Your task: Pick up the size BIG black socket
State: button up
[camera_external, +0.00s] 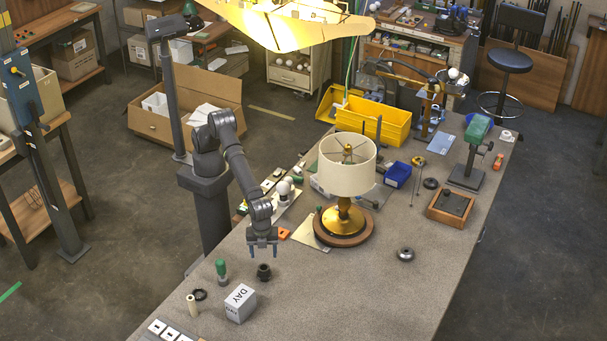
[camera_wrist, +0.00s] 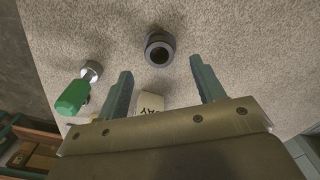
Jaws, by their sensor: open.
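A black socket (camera_external: 264,272), short and cylindrical with a wider rim, stands on the grey bench near its left edge. In the wrist view the black socket (camera_wrist: 160,47) shows its round open top, just beyond the fingertips and roughly centred between them. No size mark is readable. My gripper (camera_external: 263,250) points down above the socket, a little behind it. In the wrist view my gripper (camera_wrist: 161,68) has its two fingers spread wide with nothing held between them.
A green-handled tool (camera_external: 221,271) stands left of the socket. A white box marked DAY (camera_external: 240,303), a black ring (camera_external: 199,294) and a cream cylinder (camera_external: 192,306) are in front. A lamp with a white shade (camera_external: 347,165) stands behind right. The bench right of the socket is clear.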

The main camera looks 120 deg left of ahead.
aim_at(264, 267)
jog(key=f, duration=0.8)
jog(key=shift+d+f, duration=0.1)
jog(key=shift+d, duration=0.2)
jog(key=c, duration=1.1)
